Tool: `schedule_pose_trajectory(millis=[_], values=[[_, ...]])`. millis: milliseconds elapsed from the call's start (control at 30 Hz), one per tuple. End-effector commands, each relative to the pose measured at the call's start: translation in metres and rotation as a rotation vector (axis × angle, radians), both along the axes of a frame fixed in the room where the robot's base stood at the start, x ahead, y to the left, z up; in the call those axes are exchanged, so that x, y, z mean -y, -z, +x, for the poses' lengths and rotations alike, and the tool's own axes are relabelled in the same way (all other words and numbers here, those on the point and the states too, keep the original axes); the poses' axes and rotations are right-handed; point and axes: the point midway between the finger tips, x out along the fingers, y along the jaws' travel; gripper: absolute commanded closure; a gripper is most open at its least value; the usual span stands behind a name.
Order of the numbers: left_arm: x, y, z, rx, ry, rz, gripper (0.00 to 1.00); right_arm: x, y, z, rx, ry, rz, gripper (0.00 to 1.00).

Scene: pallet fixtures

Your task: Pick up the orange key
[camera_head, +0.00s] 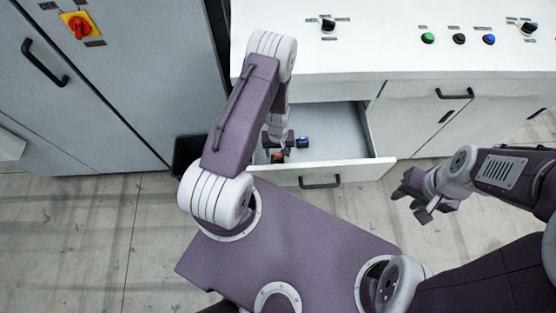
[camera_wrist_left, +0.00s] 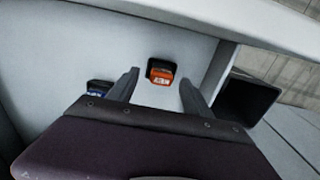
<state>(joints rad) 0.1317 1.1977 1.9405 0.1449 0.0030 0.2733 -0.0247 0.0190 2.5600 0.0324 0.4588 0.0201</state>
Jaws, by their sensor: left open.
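The orange key (camera_wrist_left: 161,73) lies on the floor of the open drawer (camera_head: 338,132). In the left wrist view it shows between my left gripper's fingers, near their tips, with clear room on either side. In the head view the orange key (camera_head: 277,157) is partly covered by my left gripper (camera_head: 279,143), which reaches down into the drawer. The left gripper is open and empty. How far its tips are above the drawer floor is hard to tell. My right gripper (camera_head: 418,197) hangs outside the drawer to the right, with its fingers apart and nothing between them.
A blue key (camera_head: 303,141) lies in the drawer to the right of the orange one; it also shows in the left wrist view (camera_wrist_left: 100,87). The drawer front (camera_head: 345,174) with its handle stands near my left arm. A dark bin (camera_head: 187,153) is left of the drawer.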

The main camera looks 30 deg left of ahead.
Motion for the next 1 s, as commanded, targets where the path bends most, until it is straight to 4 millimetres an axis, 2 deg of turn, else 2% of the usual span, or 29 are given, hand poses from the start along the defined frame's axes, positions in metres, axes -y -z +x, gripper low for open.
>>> schedule_pose_trajectory(millis=[33,100,367,400,600,867,1000], values=[[0.0,0.018,-0.001,-0.001,-0.001,0.0,0.42,0.0,0.017,0.0,0.0,0.0,0.0,0.64],[0.0,0.024,0.0,0.0,0.0,0.0,0.42,0.0,0.021,0.0,0.0,0.0,0.0,0.64],[0.0,0.023,0.0,0.0,0.0,0.0,0.42,0.0,0.019,0.0,0.0,0.0,0.0,0.64],[0.0,0.023,0.0,0.0,0.0,0.0,0.47,0.0,0.019,0.0,0.0,0.0,0.0,0.64],[0.0,0.023,0.0,0.0,0.0,0.0,1.0,0.0,0.019,0.0,0.0,0.0,0.0,0.64],[0.0,0.021,0.0,0.0,0.0,0.0,1.0,0.0,0.018,0.0,0.0,0.0,0.0,0.64],[0.0,0.006,0.0,0.0,0.0,0.0,1.0,0.0,0.005,0.0,0.0,0.0,0.0,0.64]])
